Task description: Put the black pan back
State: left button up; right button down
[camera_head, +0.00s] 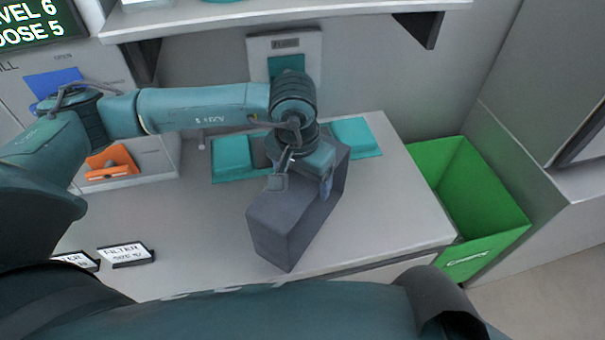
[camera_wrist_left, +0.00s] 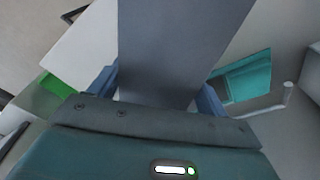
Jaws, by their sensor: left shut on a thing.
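The black pan (camera_head: 275,225) shows as a long dark grey box, set slantwise over the right part of the counter. It also fills the upper middle of the left wrist view (camera_wrist_left: 180,45). My left gripper (camera_wrist_left: 158,95) is shut on it, with one blue finger on each side. In the head view, my left gripper (camera_head: 326,183) is at the pan's far part, and the wrist hides some of it. I cannot tell whether the pan touches the counter. My right gripper is not in view.
A teal base (camera_head: 365,140) lies at the back of the counter (camera_head: 200,240), partly behind my wrist. A green bin (camera_head: 475,190) stands off the counter's right edge. An orange-handled thing (camera_head: 110,160) is at the left. A shelf (camera_head: 370,12) hangs above. The front-left counter holds small signs (camera_head: 125,254).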

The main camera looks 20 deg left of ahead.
pick_arm(q)
jog(key=shift+f, duration=0.1)
jog(key=o, duration=1.8)
jog(key=shift+c, duration=0.2)
